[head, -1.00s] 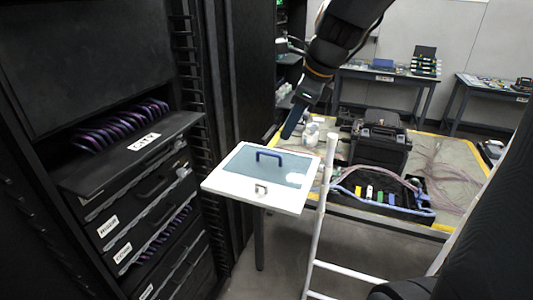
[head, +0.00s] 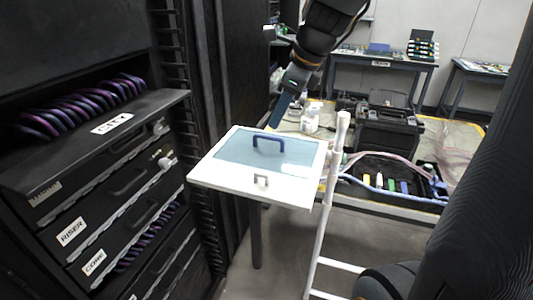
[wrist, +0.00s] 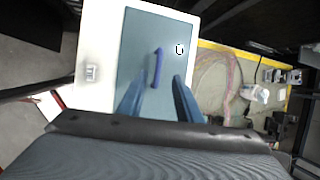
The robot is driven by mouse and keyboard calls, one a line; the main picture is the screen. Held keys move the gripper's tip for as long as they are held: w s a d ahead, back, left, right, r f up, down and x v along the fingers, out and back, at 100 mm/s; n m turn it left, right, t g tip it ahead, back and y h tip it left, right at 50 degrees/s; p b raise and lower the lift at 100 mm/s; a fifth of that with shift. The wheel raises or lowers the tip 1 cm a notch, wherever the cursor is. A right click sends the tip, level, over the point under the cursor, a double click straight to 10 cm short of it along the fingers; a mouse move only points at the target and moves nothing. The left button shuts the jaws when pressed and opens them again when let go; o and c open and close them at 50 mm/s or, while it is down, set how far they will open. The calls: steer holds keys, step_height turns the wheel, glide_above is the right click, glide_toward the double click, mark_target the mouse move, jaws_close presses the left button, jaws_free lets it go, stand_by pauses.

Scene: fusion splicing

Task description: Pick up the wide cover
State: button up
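The wide cover (head: 235,149) looks like a pale blue, flat panel with a raised dark blue handle (head: 268,138). It lies on a white board (head: 230,182). In the wrist view the cover (wrist: 140,42) sits ahead of my fingers, and its blue handle (wrist: 158,68) shows between the lines of the two fingers, beyond their tips.
A small metal handle (head: 261,181) stands on the board's front edge. A white rail (head: 333,170) rises close to its right side. The black rack with drawers (head: 110,190) is at left. A bottle (head: 310,118) and a black case (head: 388,130) stand on the bench behind.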

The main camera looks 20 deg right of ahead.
mark_target(268, 136)
steer(key=shift+p+x, duration=0.75)
steer(key=shift+x, duration=3.1)
steer(key=shift+s, duration=0.15)
steer(key=shift+c, duration=0.3)
jaws_close()
